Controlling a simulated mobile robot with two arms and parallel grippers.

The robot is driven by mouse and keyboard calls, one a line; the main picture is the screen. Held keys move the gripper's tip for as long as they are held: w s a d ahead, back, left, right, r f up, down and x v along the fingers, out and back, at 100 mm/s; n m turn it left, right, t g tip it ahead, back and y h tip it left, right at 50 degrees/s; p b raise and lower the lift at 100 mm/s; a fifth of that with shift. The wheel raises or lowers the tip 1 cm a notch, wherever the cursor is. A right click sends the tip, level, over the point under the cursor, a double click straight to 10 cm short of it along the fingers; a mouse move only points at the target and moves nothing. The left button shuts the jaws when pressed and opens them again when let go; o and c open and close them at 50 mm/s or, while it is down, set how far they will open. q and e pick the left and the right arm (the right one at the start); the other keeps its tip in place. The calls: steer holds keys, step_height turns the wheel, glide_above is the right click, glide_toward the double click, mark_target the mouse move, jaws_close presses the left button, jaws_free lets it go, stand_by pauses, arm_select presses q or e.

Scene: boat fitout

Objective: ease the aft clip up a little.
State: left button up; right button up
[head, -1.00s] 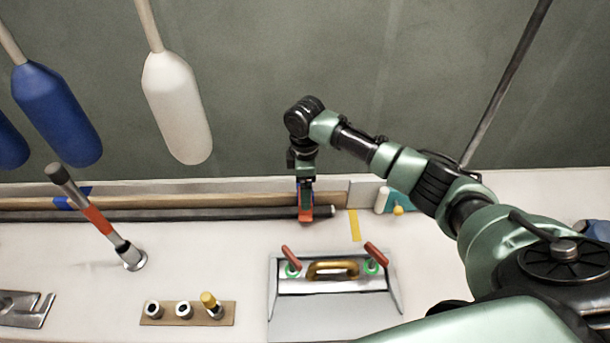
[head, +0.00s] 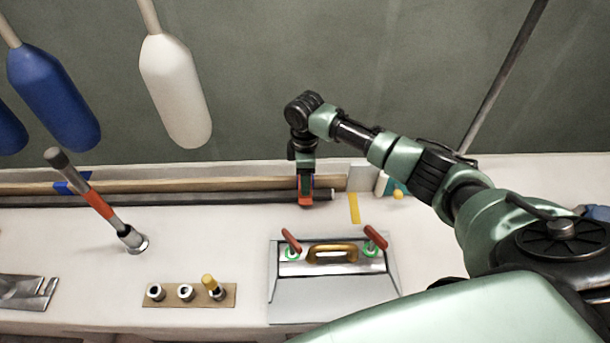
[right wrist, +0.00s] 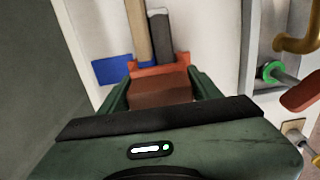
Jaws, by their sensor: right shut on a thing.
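The orange-red aft clip (head: 305,197) sits at the right end of a dark rod (head: 240,199) and a wooden strip (head: 240,185) along the back of the white bench. In the right wrist view the clip (right wrist: 160,86) is between my fingers, its front face brown. My right gripper (head: 305,190) is shut on it from above. The strip and rod run away beyond the clip in that view. Whether the clip touches the rod is hidden by the gripper. My left gripper is not in view.
A grey panel (head: 330,300) with a brass handle and two red levers lies in front. A tilted lever (head: 100,205) with an orange band stands left. A board (head: 231,296) with several fittings lies near the front edge. Paddles (head: 175,90) hang behind.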

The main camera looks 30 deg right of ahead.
steer(key=shift+c, duration=1.2)
steer(key=shift+w+r+p, duration=0.2)
steer(key=shift+r+p, duration=0.2)
steer(key=shift+p, duration=0.05)
steer(key=shift+r+p, duration=0.35)
steer(key=o, duration=1.9)
steer(key=shift+s, duration=0.1)
steer(key=shift+f, duration=0.1)
